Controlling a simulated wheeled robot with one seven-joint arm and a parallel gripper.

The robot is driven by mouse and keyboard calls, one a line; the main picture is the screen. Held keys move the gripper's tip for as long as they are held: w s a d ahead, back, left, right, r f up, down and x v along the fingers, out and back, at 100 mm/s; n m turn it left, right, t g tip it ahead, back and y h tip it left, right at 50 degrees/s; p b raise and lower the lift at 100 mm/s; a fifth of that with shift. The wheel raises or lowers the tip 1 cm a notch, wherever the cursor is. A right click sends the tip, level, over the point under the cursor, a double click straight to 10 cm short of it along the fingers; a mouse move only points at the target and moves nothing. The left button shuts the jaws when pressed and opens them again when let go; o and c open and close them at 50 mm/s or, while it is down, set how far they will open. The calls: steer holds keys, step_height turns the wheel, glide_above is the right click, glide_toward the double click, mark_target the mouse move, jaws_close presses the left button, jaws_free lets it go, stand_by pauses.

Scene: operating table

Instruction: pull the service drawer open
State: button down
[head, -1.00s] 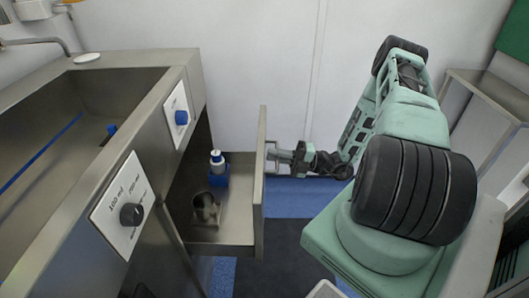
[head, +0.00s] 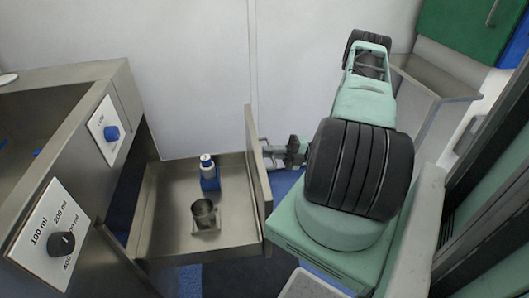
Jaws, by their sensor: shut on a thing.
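The service drawer (head: 168,228) is a grey metal drawer, pulled well out of the steel cabinet on the left. Its front panel (head: 258,170) faces right, toward my arm. My gripper (head: 268,153) is at the outer face of the front panel, shut on the drawer handle (head: 262,146). The fingertips are small and partly hidden by the panel's edge.
The steel cabinet carries a panel with a blue knob (head: 111,133) and a panel with a black knob (head: 62,244). A metal side table (head: 430,80) stands at the back right, below a green cabinet (head: 470,25). A white wall closes the back.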

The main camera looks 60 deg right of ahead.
steer(key=shift+s+d+r, duration=0.2)
steer(key=shift+d, duration=0.25)
steer(key=c, duration=1.6)
jaws_free()
steer(key=b+v, duration=0.1)
steer(key=v, duration=1.6)
steer(key=shift+s+f+b, duration=0.15)
steer(key=shift+s+b, duration=0.15)
